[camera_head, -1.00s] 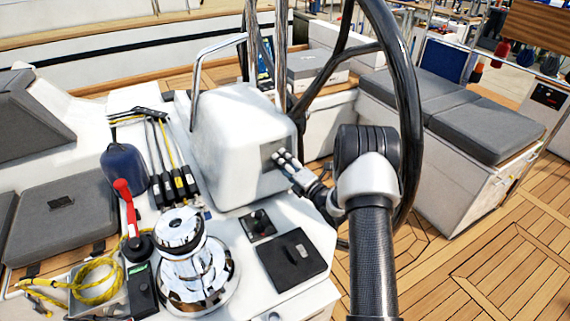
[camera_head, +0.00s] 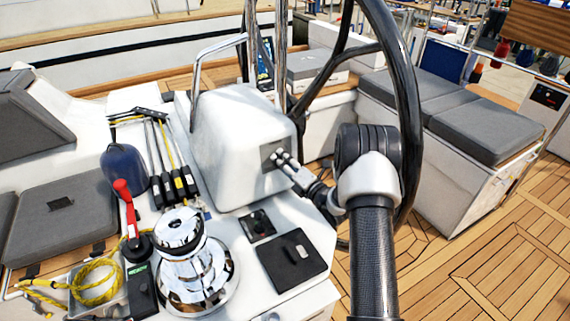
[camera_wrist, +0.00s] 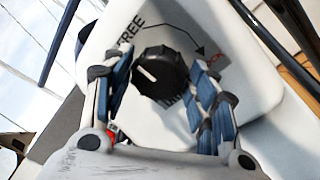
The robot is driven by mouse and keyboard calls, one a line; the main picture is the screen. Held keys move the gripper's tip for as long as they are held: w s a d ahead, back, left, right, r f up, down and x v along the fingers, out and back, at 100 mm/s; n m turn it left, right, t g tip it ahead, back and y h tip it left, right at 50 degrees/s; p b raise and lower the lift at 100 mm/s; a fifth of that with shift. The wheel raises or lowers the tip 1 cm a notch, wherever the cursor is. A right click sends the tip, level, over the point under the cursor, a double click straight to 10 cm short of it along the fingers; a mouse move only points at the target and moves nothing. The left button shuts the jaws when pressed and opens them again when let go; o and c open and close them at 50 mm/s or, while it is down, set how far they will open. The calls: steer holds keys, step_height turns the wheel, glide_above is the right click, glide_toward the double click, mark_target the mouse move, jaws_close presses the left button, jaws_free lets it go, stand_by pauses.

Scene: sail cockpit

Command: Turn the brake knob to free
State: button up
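The black ribbed brake knob (camera_wrist: 165,72) shows in the wrist view on a white panel, with a white pointer line on its face slanting to the upper left. The word FREE (camera_wrist: 131,31) is printed above and left of it. A curved arrow runs from there to a red label (camera_wrist: 216,57) at the right, partly hidden by a finger. My gripper (camera_head: 277,156) is at the side of the white pedestal (camera_head: 235,135). Its blue-padded fingers are apart, one on each side of the knob; I cannot tell whether they touch it. The knob is hidden in the head view.
The large dark steering wheel (camera_head: 408,110) stands right behind my arm. A chrome winch (camera_head: 190,265) with a red-handled lever (camera_head: 128,208) and a black hatch cover (camera_head: 291,261) lie in front of the pedestal. Open teak floor (camera_head: 490,260) is at the right.

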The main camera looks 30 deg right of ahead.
steer(key=shift+o, duration=1.2)
steer(key=shift+s, duration=0.1)
steer(key=s+d, duration=0.2)
steer(key=s, duration=0.9)
steer(key=shift+s, duration=0.35)
steer(key=shift+r, duration=0.15)
